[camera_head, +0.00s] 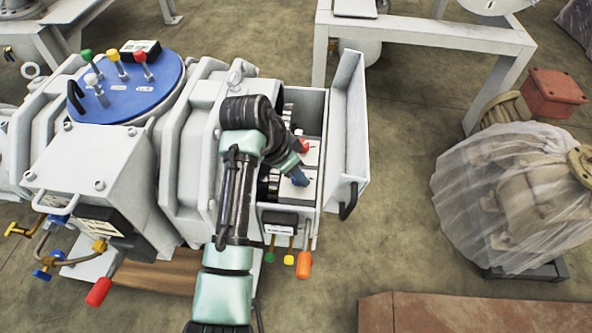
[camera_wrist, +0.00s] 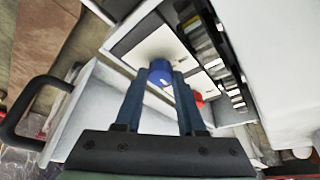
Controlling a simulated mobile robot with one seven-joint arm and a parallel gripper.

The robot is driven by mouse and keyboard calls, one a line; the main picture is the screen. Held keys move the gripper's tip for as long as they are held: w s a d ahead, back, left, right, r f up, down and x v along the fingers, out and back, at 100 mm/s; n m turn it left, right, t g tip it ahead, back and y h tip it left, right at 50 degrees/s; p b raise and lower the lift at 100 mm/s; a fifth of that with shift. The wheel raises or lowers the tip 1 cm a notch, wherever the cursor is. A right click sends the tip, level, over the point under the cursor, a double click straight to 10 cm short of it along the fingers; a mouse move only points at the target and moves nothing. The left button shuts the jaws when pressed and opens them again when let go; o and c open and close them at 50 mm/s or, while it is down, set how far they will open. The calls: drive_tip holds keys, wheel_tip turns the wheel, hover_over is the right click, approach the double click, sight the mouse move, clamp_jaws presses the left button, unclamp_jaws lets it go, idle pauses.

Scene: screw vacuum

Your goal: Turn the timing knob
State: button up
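A blue knob (camera_wrist: 160,72) sits on a white panel (camera_wrist: 140,50) and shows between the tips of my gripper (camera_wrist: 161,84) in the wrist view. The two blue-grey fingers stand apart, one on each side of the knob. I cannot tell whether they press on it. A red knob (camera_wrist: 198,99) is just to the right, partly behind the right finger. In the head view my gripper (camera_head: 299,175) reaches down into the open control box (camera_head: 326,118). The red knob (camera_head: 303,146) shows above the fingers there. No label on either knob can be read.
The box's open door (camera_head: 346,130) stands close to the right of my gripper, with a black handle (camera_head: 349,201). Colored levers (camera_head: 289,259) hang below the box.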

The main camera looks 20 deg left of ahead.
clamp_jaws()
drive_tip(key=shift+r+p, duration=0.1)
drive_tip(key=shift+p, duration=0.3)
drive_tip(key=shift+d+r+n+p, duration=0.1)
drive_tip(key=shift+n+p, duration=0.2)
drive_tip(key=shift+p, duration=0.2)
drive_tip(key=p, duration=0.2)
drive_tip(key=n+p, duration=0.1)
drive_tip(key=p, duration=0.1)
drive_tip(key=shift+s+r+n+y, duration=0.15)
drive_tip(key=shift+n+y, duration=0.15)
drive_tip(key=shift+y, duration=0.1)
drive_tip(key=n+p, duration=0.2)
drive_tip(key=p, duration=0.1)
drive_tip(key=shift+d+t+y, duration=0.1)
drive_tip(key=shift+t+y, duration=0.2)
drive_tip(key=shift+y, duration=0.1)
drive_tip(key=shift+f+n+y+p, duration=0.35)
drive_tip(key=shift+n+p, duration=0.45)
drive_tip(key=shift+p, duration=0.5)
